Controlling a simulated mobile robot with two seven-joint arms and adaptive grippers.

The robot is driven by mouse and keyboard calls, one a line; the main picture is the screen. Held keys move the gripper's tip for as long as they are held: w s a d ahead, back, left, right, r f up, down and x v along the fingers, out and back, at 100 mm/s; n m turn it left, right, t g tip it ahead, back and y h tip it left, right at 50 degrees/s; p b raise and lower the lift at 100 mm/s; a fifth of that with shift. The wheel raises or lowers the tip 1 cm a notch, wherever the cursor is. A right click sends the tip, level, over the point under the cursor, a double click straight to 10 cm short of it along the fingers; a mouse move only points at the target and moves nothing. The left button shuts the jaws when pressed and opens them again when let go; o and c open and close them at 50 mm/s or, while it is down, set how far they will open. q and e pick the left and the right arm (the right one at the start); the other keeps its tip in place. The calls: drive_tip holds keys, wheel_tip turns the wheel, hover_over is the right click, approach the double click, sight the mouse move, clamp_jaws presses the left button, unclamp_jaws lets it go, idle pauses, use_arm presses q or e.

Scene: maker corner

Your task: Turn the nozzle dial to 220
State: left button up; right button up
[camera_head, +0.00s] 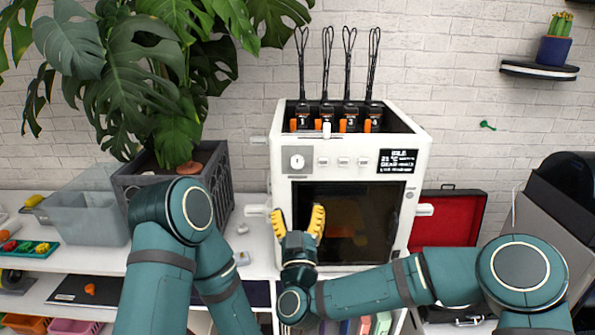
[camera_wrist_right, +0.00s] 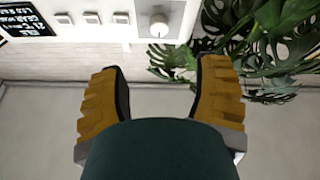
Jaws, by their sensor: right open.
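The white printer (camera_head: 283,215) stands on the white bench. The nozzle dial (camera_head: 297,161) is a round white knob on a grey panel at the upper left of its front; its setting is too small to read. In the right wrist view the dial (camera_wrist_right: 159,28) shows upside down at the top, ahead of the fingers. My right gripper (camera_head: 298,218) is open with yellow fingers, below the dial in front of the dark door window. It also shows empty in the right wrist view (camera_wrist_right: 158,80), apart from the dial. My left gripper is not in view.
Small square buttons (camera_head: 342,162) and a dark display (camera_head: 398,161) sit right of the dial. A big plant (camera_head: 165,80) in a dark crate (camera_head: 216,205) stands close on the left. An open red case (camera_head: 455,215) lies to the right.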

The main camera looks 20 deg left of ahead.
sight(297, 165)
drive_tip(key=x, duration=1.3)
drive_tip(key=shift+w+a+r+p, duration=0.1)
drive_tip(key=shift+w+p, duration=0.3)
drive_tip(key=shift+c, duration=0.2)
clamp_jaws()
